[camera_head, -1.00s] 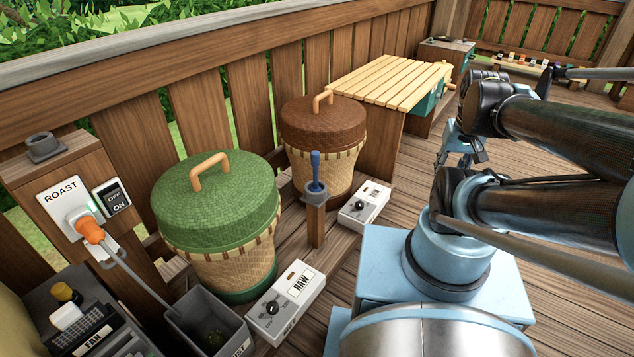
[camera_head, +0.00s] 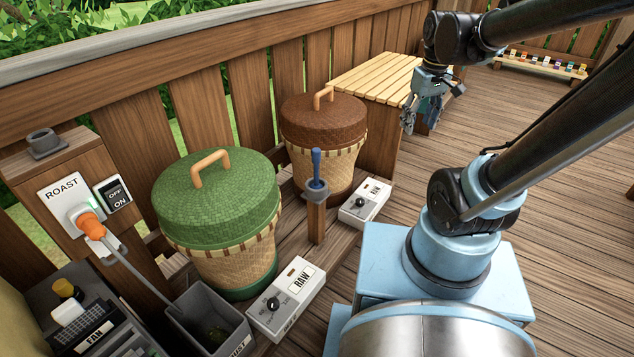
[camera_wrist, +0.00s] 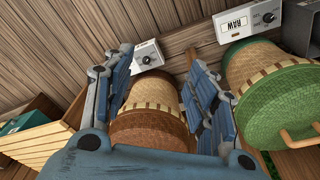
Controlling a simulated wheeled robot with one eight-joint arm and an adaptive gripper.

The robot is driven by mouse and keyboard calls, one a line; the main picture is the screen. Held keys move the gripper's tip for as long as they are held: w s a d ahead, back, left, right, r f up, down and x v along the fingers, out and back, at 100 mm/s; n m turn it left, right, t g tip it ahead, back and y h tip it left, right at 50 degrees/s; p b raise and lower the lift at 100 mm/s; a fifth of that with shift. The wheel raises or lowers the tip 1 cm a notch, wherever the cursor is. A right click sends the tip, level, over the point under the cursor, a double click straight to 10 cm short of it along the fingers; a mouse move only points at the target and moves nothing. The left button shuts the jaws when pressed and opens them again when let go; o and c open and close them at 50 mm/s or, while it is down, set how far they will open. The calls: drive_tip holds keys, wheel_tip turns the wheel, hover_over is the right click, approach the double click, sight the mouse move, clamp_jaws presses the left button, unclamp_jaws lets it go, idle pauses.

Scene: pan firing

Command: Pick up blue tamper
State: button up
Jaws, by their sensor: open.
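The blue tamper (camera_head: 316,166) stands upright on top of a wooden post (camera_head: 316,220), between the green-lidded basket and the brown-lidded basket. My gripper (camera_head: 418,118) is raised to the right of the tamper and apart from it, by the slatted bench. Its fingers point down, and it is open and empty. In the wrist view the two blue fingers (camera_wrist: 160,62) are spread, with the brown-lidded basket showing between them. I cannot make out the tamper in the wrist view; part of the wooden post shows beside the right finger.
The green-lidded basket (camera_head: 215,195) and brown-lidded basket (camera_head: 323,120) flank the post. Two white switch boxes (camera_head: 290,300) (camera_head: 365,203) sit near it. The slatted bench (camera_head: 375,80) stands behind my gripper.

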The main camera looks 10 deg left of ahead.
drive_tip(key=w+a+n, duration=0.5)
drive_tip(key=w+a, duration=0.4)
drive_tip(key=a, duration=0.5)
drive_tip(key=n+g, duration=0.1)
drive_tip(key=n, duration=0.4)
hover_over(317, 149)
wheel_tip(317, 149, down, 8)
drive_tip(key=r, duration=0.1)
drive_tip(key=f, duration=1.1)
drive_tip(key=shift+a+f, duration=0.2)
drive_tip(key=shift+a, duration=0.2)
drive_tip(key=shift+d+f, duration=0.2)
drive_tip(key=shift+f, duration=1.2)
drive_tip(key=shift+d+f, duration=0.15)
drive_tip(key=shift+f, duration=1.25)
clamp_jaws()
